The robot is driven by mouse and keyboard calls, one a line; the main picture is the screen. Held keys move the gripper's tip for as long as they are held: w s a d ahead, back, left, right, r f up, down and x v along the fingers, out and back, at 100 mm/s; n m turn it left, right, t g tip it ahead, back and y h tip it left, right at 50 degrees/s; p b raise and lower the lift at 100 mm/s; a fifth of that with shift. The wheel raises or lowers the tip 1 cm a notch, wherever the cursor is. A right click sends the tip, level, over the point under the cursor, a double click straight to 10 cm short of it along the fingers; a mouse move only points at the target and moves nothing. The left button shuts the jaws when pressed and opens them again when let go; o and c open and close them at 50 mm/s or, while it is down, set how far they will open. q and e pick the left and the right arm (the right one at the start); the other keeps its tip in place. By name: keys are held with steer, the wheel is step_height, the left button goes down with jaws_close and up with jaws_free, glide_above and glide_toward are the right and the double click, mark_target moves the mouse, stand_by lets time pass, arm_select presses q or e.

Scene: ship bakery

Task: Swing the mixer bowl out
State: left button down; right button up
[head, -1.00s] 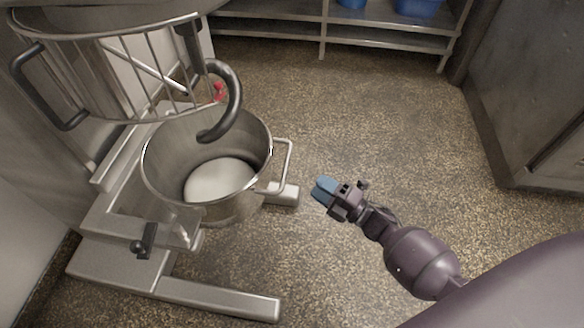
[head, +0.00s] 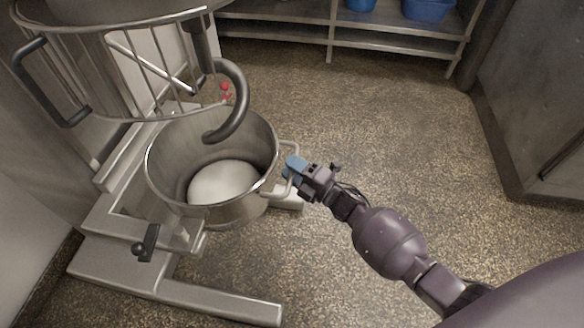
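The steel mixer bowl (head: 236,213) sits under the mixer head at the left, with white contents (head: 222,182) inside. The dark dough hook (head: 236,100) hangs down over the bowl's opening. A looped metal handle (head: 290,150) sticks out from the bowl's right side. My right gripper (head: 293,168), with blue fingertips, is at this handle, and the fingertips overlap it in the picture. I cannot tell whether the fingers are closed around it. My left gripper does not show.
The wire guard (head: 150,75) is above the bowl. The mixer's base legs (head: 220,300) spread over the floor. A metal shelf (head: 390,45) with blue tubs (head: 428,9) stands at the back, and a steel cabinet (head: 530,100) at the right. The floor (head: 390,130) between is clear.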

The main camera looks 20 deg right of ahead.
jaws_close()
steer(key=shift+s, duration=0.15)
stand_by(0.4)
